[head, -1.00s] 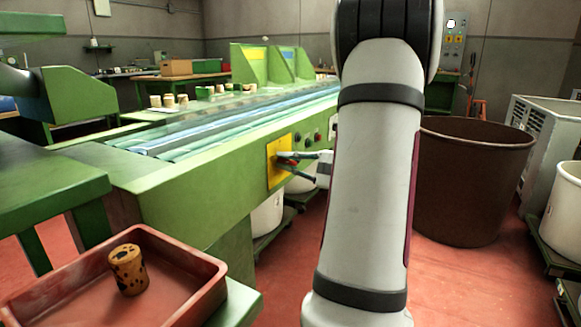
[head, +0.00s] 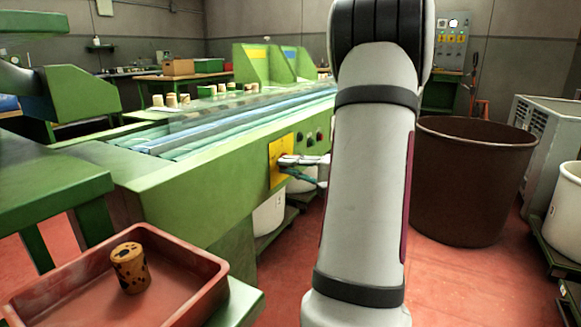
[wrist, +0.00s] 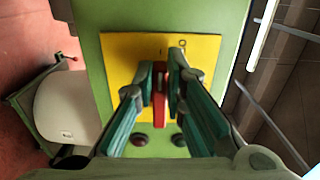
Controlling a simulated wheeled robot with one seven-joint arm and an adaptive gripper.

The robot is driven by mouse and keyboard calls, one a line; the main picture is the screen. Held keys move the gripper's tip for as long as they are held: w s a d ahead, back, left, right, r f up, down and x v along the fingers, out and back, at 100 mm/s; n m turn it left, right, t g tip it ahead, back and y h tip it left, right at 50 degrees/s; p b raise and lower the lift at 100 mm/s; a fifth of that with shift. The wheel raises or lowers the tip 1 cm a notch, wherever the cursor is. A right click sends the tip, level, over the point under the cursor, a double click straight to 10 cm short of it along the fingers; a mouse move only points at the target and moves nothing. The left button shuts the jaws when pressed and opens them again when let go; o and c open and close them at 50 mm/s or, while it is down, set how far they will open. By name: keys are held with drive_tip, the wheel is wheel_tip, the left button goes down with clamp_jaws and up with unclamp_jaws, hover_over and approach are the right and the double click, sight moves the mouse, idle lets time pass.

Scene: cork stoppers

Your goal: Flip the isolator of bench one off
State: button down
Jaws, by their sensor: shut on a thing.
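The isolator is a red handle (wrist: 159,88) on a yellow plate (wrist: 118,52), set in the green side of the bench (head: 215,190). A round mark like an O shows on the plate near its top right. The plate also shows in the head view (head: 275,165). My gripper (wrist: 159,82) is at the plate, its two fingers shut on the red handle, one on each side. In the head view my gripper (head: 286,165) hides the handle, and my arm stands in front to its right.
Dark knobs (head: 308,137) sit beside the plate on the bench side. A large brown bin (head: 465,185) stands to the right. A red tray (head: 75,290) with a cork stopper (head: 130,268) is at the front left. White tubs stand under the bench.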

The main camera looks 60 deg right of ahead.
drive_tip(key=shift+f, duration=0.1)
drive_tip(key=c, duration=1.6)
unclamp_jaws()
drive_tip(key=shift+c, duration=0.2)
drive_tip(key=s+d, duration=0.1)
drive_tip(key=s, duration=1.1)
